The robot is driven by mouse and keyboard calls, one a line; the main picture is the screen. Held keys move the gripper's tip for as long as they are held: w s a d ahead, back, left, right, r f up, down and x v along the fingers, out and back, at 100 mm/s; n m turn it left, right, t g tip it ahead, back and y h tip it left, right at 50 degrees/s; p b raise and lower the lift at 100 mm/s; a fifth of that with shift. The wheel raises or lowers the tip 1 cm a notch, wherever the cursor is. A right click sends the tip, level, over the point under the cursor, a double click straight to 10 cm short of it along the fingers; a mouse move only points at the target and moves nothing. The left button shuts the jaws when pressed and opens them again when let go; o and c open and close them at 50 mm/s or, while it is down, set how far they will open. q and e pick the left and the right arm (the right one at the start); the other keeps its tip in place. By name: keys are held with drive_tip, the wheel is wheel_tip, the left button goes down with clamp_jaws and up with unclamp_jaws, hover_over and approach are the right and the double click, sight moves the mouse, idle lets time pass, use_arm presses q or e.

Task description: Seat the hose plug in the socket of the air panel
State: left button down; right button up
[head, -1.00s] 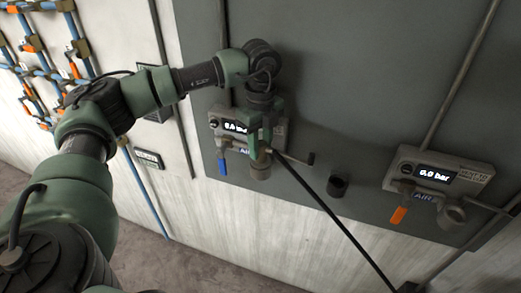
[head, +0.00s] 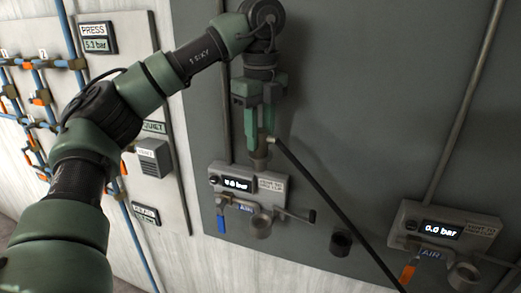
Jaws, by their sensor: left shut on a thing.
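My left gripper (head: 262,137) points down and is shut on the hose plug (head: 260,158), whose lower end shows below the fingers. A black hose (head: 335,213) runs from it down to the right and out of the frame. The plug is above the left air panel (head: 278,187), apart in the picture from that panel's round socket (head: 262,226). How far it is from the wall I cannot tell. The right air panel (head: 478,229) reads 0.0 bar and has its own round socket (head: 464,275). My right gripper is not in view.
A blue valve handle (head: 221,224) hangs from the left panel, and a dark lever sticks out at its right. An orange handle (head: 408,272) hangs from the right panel. A dark round holder (head: 341,241) sits between them. Blue pipes (head: 71,40) run at the left.

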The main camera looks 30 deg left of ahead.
use_arm(q)
drive_tip(key=shift+r+p, duration=2.4)
drive_tip(key=shift+r, duration=0.1)
drive_tip(key=shift+f, duration=0.1)
